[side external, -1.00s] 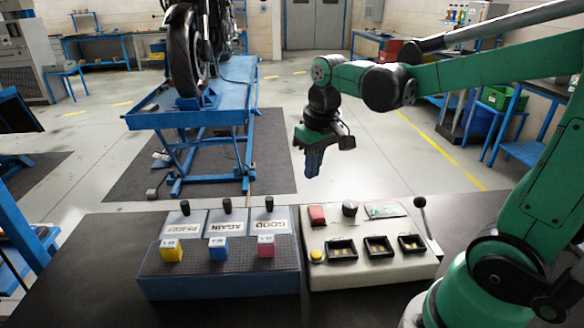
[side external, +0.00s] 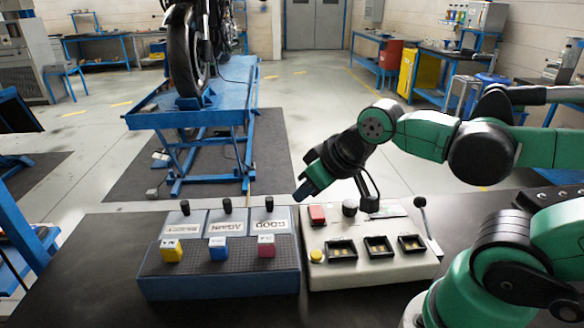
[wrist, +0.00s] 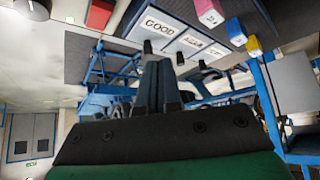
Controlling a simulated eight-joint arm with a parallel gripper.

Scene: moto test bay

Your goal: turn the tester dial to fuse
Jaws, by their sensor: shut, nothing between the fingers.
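The tester (side external: 318,272) is a cream box on the dark bench, right of centre in the side view. Its black dial (side external: 349,208) stands on the upper face, between a red block (side external: 317,214) and a small display panel (side external: 387,209). The dial's marks are too small to read. My gripper (side external: 303,192) is shut and empty, tilted down to the left, above and left of the red block and apart from the dial. In the wrist view my shut fingers (wrist: 157,85) point away from the camera.
Left of the tester is a grey-blue sorting box (side external: 220,287) with yellow, blue and pink blocks and labels; it also shows in the wrist view (wrist: 182,25). The tester has several black sockets, a yellow button (side external: 316,256) and a lever (side external: 424,220). A motorcycle lift (side external: 190,118) stands behind.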

